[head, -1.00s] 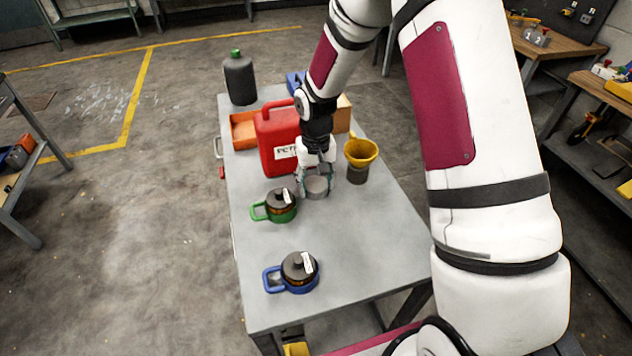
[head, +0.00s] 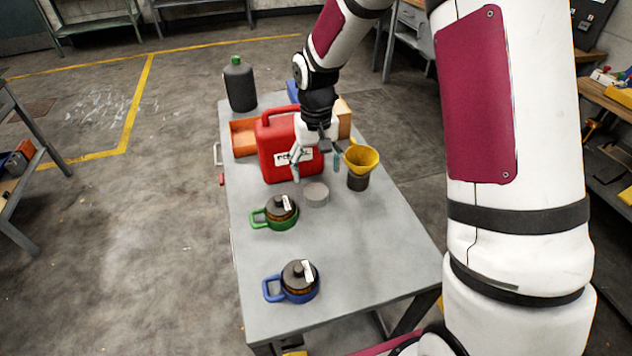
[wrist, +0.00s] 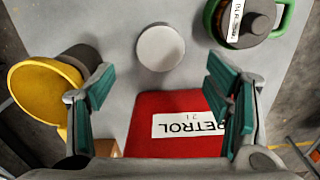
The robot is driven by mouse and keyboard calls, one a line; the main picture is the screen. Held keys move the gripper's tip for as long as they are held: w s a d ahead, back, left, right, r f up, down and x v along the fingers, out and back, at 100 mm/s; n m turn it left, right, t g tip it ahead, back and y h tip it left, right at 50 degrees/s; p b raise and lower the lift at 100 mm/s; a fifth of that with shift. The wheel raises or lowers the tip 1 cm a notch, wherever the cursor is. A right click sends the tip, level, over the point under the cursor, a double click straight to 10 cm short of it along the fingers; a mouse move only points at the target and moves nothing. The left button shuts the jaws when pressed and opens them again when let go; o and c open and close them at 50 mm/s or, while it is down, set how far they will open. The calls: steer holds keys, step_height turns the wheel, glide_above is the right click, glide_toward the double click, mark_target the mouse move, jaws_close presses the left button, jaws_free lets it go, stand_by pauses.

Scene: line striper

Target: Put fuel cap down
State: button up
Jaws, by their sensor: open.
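The fuel cap (head: 316,194), a grey round disc, lies flat on the grey table (head: 335,262), in front of the red petrol can. In the wrist view the cap (wrist: 160,47) sits on the bare tabletop, beyond the fingertips and apart from them. My gripper (head: 316,170) is open and empty, raised above and behind the cap. In the wrist view its two green-padded fingers (wrist: 165,95) are wide apart, with the red petrol can (wrist: 175,112) showing between them.
A yellow funnel (head: 361,158) on a dark holder stands right of the cap. A green-handled pot (head: 280,212) is close at front left; a blue-handled one (head: 298,283) is nearer. An orange tray (head: 243,139) and dark bottle (head: 239,84) are at the back. The front right tabletop is clear.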

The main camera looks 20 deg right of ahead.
steer(key=s+d+r+t, duration=0.2)
steer(key=s+r+t, duration=0.2)
steer(key=s+r, duration=1.5)
step_height(320, 180, up, 4)
steer(key=shift+s+f+n, duration=0.15)
steer(key=shift+s+n, duration=0.15)
steer(key=shift+o, duration=0.4)
steer(key=s+t, duration=0.1)
steer(key=s, duration=0.6)
steer(key=shift+d+r, duration=0.15)
steer(key=shift+r, duration=0.05)
steer(key=n+g+y+b, duration=0.1)
steer(key=n+g+b, duration=0.35)
steer(key=n, duration=1.35)
glide_above(316, 190)
steer(key=d, duration=0.2)
step_height(316, 190, down, 18)
steer(key=shift+g, duration=0.25)
steer(key=f, duration=0.4)
steer(key=a+f+p, duration=0.1)
steer(key=f, duration=0.4)
steer(key=a+f, duration=0.1)
steer(key=f, duration=0.3)
steer(key=shift+s+f, duration=0.15)
steer(key=shift+f, duration=0.05)
steer(key=c, duration=1.3)
steer(key=shift+r, duration=0.15)
